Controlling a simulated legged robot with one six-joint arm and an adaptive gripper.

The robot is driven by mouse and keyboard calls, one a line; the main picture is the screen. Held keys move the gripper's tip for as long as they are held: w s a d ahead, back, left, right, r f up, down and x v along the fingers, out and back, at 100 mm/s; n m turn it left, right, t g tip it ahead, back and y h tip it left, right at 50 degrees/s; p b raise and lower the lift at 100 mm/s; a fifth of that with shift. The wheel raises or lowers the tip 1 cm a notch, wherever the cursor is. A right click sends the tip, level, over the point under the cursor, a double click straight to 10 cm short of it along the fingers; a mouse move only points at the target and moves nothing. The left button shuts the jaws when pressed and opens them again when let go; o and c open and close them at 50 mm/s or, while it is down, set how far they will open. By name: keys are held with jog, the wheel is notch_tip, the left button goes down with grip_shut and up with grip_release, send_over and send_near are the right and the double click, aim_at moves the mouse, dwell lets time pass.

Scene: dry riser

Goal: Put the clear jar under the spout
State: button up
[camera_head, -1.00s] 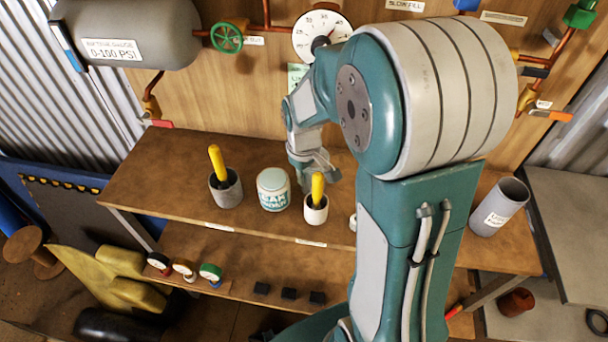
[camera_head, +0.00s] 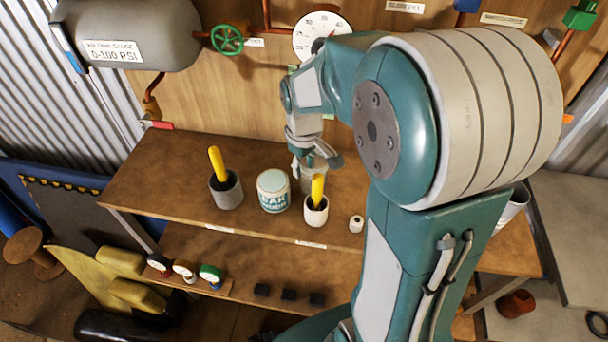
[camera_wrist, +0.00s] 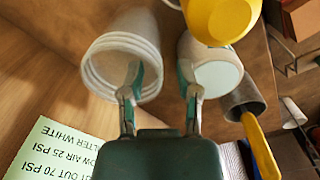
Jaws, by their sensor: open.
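The clear jar (camera_wrist: 122,50) is translucent with a ridged rim. In the wrist view it is at upper left, and my left finger overlaps its mouth; I cannot tell whether the finger is inside or above it. In the head view the jar (camera_head: 313,180) shows partly behind a white cup. My gripper (camera_wrist: 161,78) is open, its right finger overlapping the white leak powder can (camera_wrist: 212,68). In the head view my gripper (camera_head: 318,158) is just above the jar. A brass tap (camera_head: 151,108) with a red handle hangs below the grey tank; I cannot tell whether it is the spout.
The white cup (camera_head: 316,211) with a yellow-handled tool stands close in front of the jar. The leak powder can (camera_head: 273,192) and a grey cup (camera_head: 226,191) with another yellow handle stand left. A small white roll (camera_head: 356,223) is right. The left bench top (camera_head: 160,175) is clear.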

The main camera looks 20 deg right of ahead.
notch_tip(320, 180, up, 8)
jog(key=s+a+r+m+t, duration=0.1)
jog(key=s+a+r+t, duration=0.1)
jog(key=s, duration=0.5)
jog(key=s+a+r+m+t, duration=0.2)
jog(key=s+a+r+t, duration=0.1)
jog(key=s, duration=0.4)
jog(key=shift+s+m, duration=0.3)
jog(key=shift+o, duration=0.2)
jog(key=shift+s+f, duration=0.15)
jog(key=shift+s, duration=0.35)
jog(key=n+g+y, duration=0.1)
jog(key=n+y, duration=0.1)
jog(key=n, duration=0.2)
send_near(324, 160)
jog(key=x, duration=0.5)
jog(key=shift+s+a+f, duration=0.1)
jog(key=shift+a+f, duration=0.1)
jog(key=shift+a, duration=0.2)
jog(key=shift+w+d+x, duration=0.1)
jog(key=shift+d+x, duration=0.1)
jog(key=shift+x, duration=1.1)
jog(key=shift+w+d+x, duration=0.1)
jog(key=shift+d+x, duration=0.1)
jog(key=shift+x, duration=1.1)
jog(key=shift+r, duration=0.1)
grip_shut()
